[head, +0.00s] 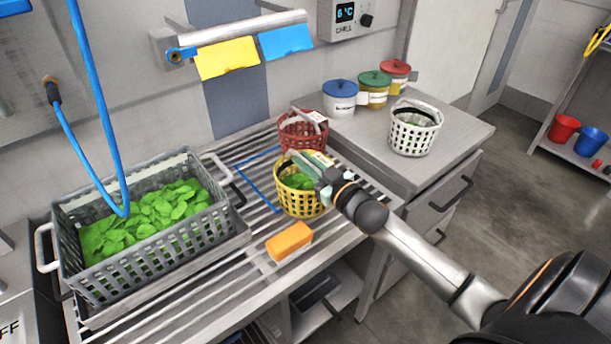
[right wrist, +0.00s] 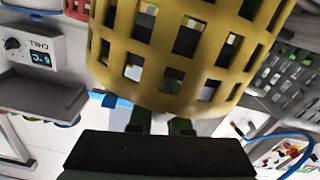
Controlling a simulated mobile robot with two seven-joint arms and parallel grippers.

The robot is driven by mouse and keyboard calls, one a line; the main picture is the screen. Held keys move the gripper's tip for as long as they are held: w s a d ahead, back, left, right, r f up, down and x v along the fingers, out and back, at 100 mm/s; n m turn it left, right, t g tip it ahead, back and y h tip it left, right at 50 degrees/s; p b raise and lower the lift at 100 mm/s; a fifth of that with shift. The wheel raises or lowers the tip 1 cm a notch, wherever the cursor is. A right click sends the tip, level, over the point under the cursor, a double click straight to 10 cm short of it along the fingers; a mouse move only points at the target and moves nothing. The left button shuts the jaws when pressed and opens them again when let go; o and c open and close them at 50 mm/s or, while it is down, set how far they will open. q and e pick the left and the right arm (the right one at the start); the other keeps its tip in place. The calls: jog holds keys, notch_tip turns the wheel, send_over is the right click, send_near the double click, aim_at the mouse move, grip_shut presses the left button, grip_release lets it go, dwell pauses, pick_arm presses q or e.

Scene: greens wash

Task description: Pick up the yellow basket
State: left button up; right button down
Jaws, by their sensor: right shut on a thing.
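The yellow basket (head: 302,204) with green leaves inside is at the right part of the slatted metal drainboard in the head view. My right gripper (head: 318,172) reaches in from the right and is shut on the basket at its upper right side. In the right wrist view the basket's yellow lattice wall (right wrist: 165,75) fills the upper middle, right at the gripper fingers (right wrist: 160,122). Whether the basket's base touches the slats cannot be told. My left gripper is not in view.
A red basket (head: 302,134) stands close behind the yellow one. An orange sponge (head: 289,242) lies in front. A grey crate (head: 150,255) of leaves is at left. A white basket (head: 415,134) and lidded tubs (head: 341,103) stand on the side counter.

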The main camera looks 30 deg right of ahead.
jog(key=shift+r, duration=0.2)
jog(key=shift+r, duration=0.65)
jog(key=s+a+r+p, duration=0.1)
jog(key=s+a+r, duration=0.5)
jog(key=s+r, duration=0.5)
jog(key=shift+s+r+p, duration=0.25)
jog(key=shift+s+p, duration=0.1)
jog(key=shift+s, duration=0.45)
dwell(0.5)
